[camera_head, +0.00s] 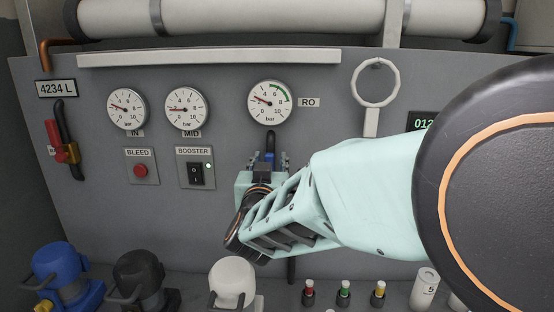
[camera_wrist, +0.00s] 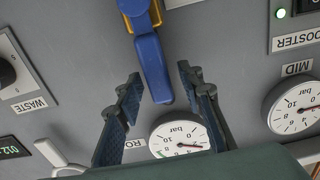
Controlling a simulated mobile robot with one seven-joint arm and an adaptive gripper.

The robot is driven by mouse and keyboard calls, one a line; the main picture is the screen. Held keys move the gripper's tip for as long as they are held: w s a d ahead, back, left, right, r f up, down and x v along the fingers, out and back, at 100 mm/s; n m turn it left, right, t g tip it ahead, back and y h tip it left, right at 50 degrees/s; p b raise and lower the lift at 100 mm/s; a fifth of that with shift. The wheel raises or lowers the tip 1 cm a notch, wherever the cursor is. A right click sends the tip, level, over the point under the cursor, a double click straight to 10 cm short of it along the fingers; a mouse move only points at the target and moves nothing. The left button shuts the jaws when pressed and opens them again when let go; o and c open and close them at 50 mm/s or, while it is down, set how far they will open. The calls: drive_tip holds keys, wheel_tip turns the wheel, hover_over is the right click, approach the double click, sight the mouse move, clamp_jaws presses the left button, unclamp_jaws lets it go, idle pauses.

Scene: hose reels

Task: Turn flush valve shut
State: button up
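A valve with a blue lever (camera_wrist: 152,66) and a brass body (camera_wrist: 143,18) is on the grey panel, close ahead in the wrist view. The lever's free end points down toward the RO gauge in that view. No label naming the flush valve is readable. My gripper (camera_wrist: 160,82) is open, one finger on each side of the lever's end, with gaps on both sides. In the head view my gripper (camera_head: 268,162) is below the RO gauge, and my wrist hides most of the valve.
The RO gauge (camera_head: 269,102) sits above the gripper. The booster switch (camera_head: 195,173) and bleed button (camera_head: 140,170) are left of it. A red-handled valve (camera_head: 54,135) is far left. A ring (camera_head: 375,102) hangs at right. Pumps (camera_head: 140,278) and small bottles line the bottom.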

clamp_jaws()
idle(0.3)
